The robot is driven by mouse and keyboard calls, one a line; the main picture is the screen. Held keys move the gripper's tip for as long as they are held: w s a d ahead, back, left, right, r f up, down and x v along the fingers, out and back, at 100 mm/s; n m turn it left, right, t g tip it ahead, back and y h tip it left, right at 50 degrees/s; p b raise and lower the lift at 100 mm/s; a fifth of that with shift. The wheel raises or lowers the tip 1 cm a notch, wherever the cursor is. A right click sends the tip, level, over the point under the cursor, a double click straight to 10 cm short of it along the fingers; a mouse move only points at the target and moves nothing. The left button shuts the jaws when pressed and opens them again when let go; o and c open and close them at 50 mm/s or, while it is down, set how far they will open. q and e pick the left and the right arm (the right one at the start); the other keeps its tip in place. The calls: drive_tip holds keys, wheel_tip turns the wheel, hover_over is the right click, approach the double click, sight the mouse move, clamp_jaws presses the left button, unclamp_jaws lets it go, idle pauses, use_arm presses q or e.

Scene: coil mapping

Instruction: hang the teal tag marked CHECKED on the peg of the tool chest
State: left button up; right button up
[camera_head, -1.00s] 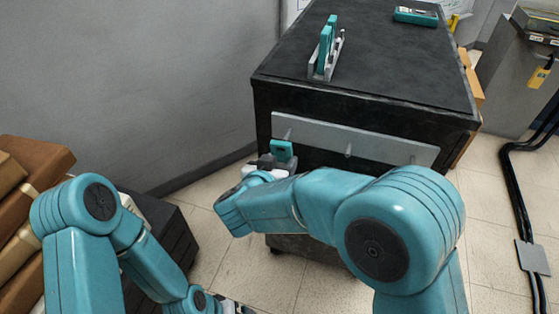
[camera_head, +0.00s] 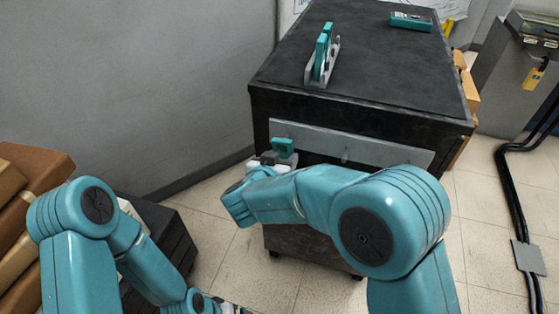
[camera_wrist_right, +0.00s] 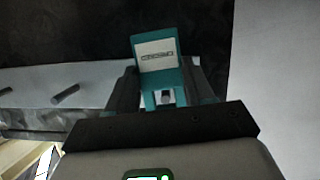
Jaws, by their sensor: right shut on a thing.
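My right gripper (camera_head: 278,158) is shut on a teal tag (camera_head: 283,146) in front of the chest's left end. In the right wrist view the tag (camera_wrist_right: 157,52) stands upright between the fingers (camera_wrist_right: 164,88), its white label facing the camera; the lettering is too blurred to read surely. The black tool chest (camera_head: 420,118) has a grey rail (camera_head: 385,151) across its front. Any peg behind the tag is hidden. My left gripper is barely visible at the bottom edge.
On the chest top stand a grey holder (camera_head: 311,72) with upright teal pieces (camera_head: 325,40) and a teal device (camera_head: 410,22). Brown boxes (camera_head: 30,165) are at the left. Black cables (camera_head: 508,195) run along the right floor. The wall (camera_head: 130,80) is close on the chest's left.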

drive_tip(key=shift+w+d+p, duration=0.2)
drive_tip(key=shift+w, duration=0.35)
drive_tip(key=shift+w+d+p, duration=0.15)
drive_tip(key=shift+w+p, duration=0.05)
drive_tip(key=shift+w, duration=0.3)
drive_tip(key=shift+f, duration=0.25)
drive_tip(key=o, duration=1.4)
drive_tip(key=shift+s, duration=0.1)
